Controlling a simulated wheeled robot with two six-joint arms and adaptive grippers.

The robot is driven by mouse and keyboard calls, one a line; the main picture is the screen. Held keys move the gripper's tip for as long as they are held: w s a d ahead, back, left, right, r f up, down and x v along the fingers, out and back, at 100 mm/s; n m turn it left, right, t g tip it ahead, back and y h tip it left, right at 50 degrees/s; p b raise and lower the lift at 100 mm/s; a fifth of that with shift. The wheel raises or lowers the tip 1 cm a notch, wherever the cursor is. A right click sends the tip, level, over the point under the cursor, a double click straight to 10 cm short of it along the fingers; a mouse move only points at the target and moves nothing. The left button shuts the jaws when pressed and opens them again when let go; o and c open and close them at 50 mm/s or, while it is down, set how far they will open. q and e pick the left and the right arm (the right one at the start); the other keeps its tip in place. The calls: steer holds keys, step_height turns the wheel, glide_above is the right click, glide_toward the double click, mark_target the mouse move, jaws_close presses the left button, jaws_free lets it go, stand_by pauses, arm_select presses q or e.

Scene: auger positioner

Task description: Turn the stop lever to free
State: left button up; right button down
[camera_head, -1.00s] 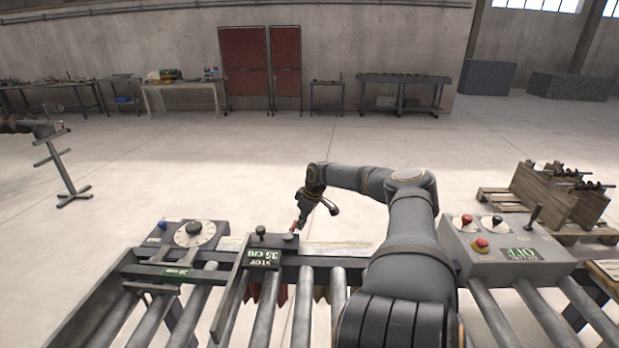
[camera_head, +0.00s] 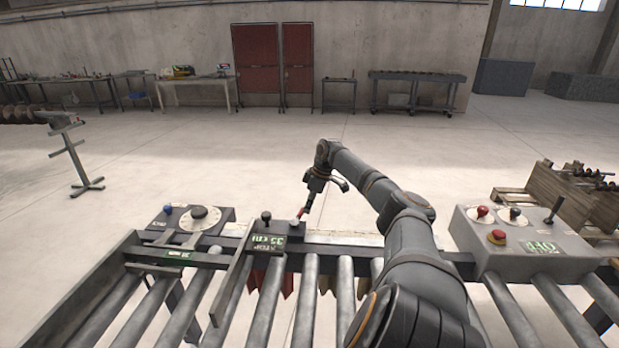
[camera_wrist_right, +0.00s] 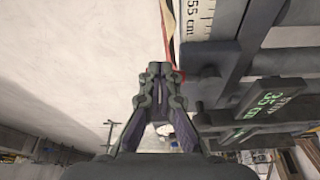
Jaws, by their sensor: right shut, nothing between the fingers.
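The stop carriage, a dark box with a green "STOP 35 cm" display (camera_head: 268,243), sits on the rail of the roller conveyor. A small lever with a red end (camera_head: 301,213) stands at the right of its top, and a black knob (camera_head: 266,216) at its left. My right gripper (camera_head: 306,207) points down at the red-ended lever, at or very near it; I cannot tell whether they touch. In the wrist view the gripper (camera_wrist_right: 160,69) is shut and empty, with bits of red beside its tips. The fingers hide most of the lever. My left gripper is out of view.
A grey control box (camera_head: 530,245) with a red mushroom button and black stick stands on the right. A dial box (camera_head: 190,219) stands on the left. Bare rollers (camera_head: 340,290) lie in front. A ruler (camera_wrist_right: 200,22) runs along the rail. The floor beyond is open.

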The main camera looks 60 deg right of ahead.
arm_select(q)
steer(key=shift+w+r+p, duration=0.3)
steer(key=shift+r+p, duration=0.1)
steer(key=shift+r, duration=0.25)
arm_select(e)
steer(key=shift+w+a, duration=0.15)
steer(key=shift+w, duration=0.45)
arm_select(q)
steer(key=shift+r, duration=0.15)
